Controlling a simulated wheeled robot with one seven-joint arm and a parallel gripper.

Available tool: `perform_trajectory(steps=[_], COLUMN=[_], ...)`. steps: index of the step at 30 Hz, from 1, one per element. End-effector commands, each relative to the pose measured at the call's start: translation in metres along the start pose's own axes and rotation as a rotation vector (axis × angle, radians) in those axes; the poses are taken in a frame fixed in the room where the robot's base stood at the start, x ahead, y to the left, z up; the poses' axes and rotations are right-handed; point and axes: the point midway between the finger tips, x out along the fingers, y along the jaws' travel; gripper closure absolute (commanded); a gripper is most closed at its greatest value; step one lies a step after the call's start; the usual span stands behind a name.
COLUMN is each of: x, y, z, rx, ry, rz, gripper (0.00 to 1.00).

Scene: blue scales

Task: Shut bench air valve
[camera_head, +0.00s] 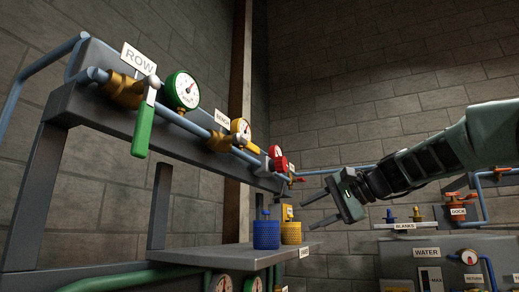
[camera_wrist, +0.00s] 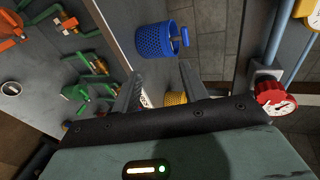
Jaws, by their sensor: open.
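The bench valve (camera_head: 220,142) is a brass body on the blue pipe of the raised rail, under a white tag reading BENCH (camera_head: 222,119). A yellow gauge (camera_head: 241,128) stands beside it. A yellow handle (camera_head: 249,147) shows just right of it, seeming to run roughly along the pipe; its exact angle is hard to tell. My gripper (camera_head: 312,206) is open and empty, to the right of the rail and lower than the valve, apart from it. In the wrist view its fingers (camera_wrist: 160,88) are spread with nothing between them. The yellow gauge shows only partly there (camera_wrist: 309,10).
The ROW valve has a hanging green handle (camera_head: 143,130) and green gauge (camera_head: 182,91). A red gauge (camera_head: 276,155) sits farther along the rail. Blue basket (camera_head: 266,235) and yellow basket (camera_head: 291,233) stand on the shelf (camera_head: 215,256) below. A WATER panel (camera_head: 447,268) is at lower right.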

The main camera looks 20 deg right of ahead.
Motion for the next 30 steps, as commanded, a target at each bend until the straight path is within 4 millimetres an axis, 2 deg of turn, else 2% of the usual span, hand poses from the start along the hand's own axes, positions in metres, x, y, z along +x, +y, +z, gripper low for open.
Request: perform_trajectory(steps=[1, 5, 9, 12, 14, 17, 20, 30], x=[-0.013, -0.047, -0.085, -0.1, -0.103, -0.099, -0.087, -0.022], y=[-0.019, -0.07, -0.118, -0.137, -0.143, -0.148, -0.154, -0.179], z=[-0.001, 0.003, 0.02, 0.03, 0.033, 0.035, 0.037, 0.046], rx=[0.001, -0.003, -0.03, -0.046, -0.05, -0.051, -0.05, -0.049], ry=[-0.001, -0.025, -0.074, -0.103, -0.112, -0.118, -0.12, -0.118], rz=[-0.046, -0.171, -0.294, -0.342, -0.356, -0.36, -0.36, -0.356], gripper=[0.56, 0.56, 0.56, 0.56, 0.56, 0.56, 0.56, 0.56])
